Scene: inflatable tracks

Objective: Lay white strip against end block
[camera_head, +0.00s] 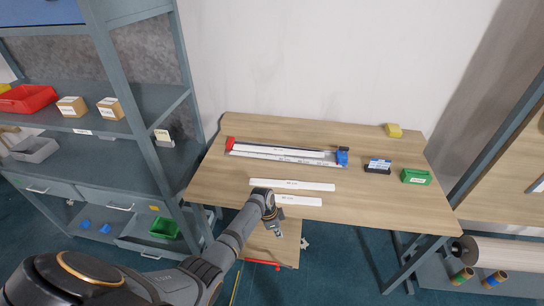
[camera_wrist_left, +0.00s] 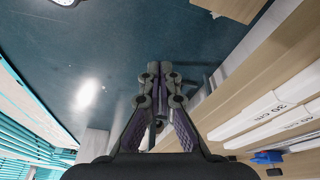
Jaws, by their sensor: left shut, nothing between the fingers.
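Two loose white strips lie on the wooden table: one (camera_head: 310,186) farther back and one (camera_head: 304,201) near the front edge. Behind them is a long rail (camera_head: 285,151) with pale strips, a red end block (camera_head: 230,143) at its left and a blue end block (camera_head: 342,156) at its right. My left gripper (camera_head: 278,232) is shut and empty, just off the table's front edge by the near strip. In the left wrist view its fingers (camera_wrist_left: 152,72) point over the floor; a white strip marked 30 cm (camera_wrist_left: 262,111) shows at right. My right gripper is not in view.
A black labelled box (camera_head: 378,167), a green box (camera_head: 416,177) and a yellow block (camera_head: 393,130) are on the table's right side. A shelf rack (camera_head: 120,150) stands at left. A lower wooden board (camera_head: 275,248) is beneath the left gripper. The table's front right is clear.

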